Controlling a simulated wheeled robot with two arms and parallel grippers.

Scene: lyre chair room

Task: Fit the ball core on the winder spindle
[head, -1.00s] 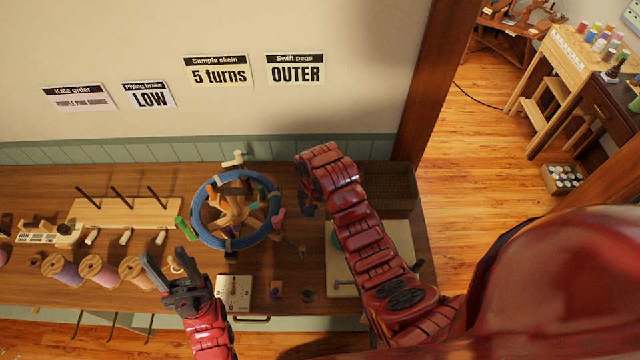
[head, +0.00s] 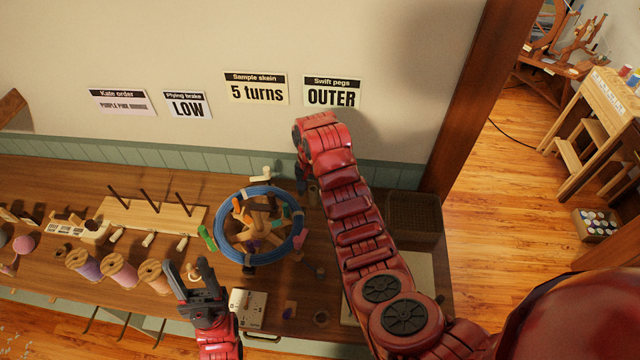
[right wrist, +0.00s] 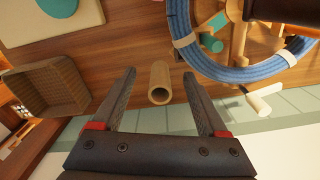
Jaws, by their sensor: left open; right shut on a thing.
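The ball core (right wrist: 159,84) is a tan hollow tube; in the right wrist view it lies between the two fingers of my right gripper (right wrist: 161,80). In the head view my right gripper (head: 302,180) is near the wall, right of the blue-wound swift, and mostly hidden by its own arm. A pale board (head: 422,275) with a teal disc (right wrist: 58,5) looks like the winder; my right arm covers much of it in the head view. The spindle is not visible. My left gripper (head: 190,272) is open and empty above the table front.
The swift (head: 258,258) with blue yarn stands left of my right arm. Several spools (head: 118,270) and a pegged rack (head: 180,215) fill the left side. A brown basket (right wrist: 62,77) sits at the back right. A white switch box (head: 248,302) is at the front.

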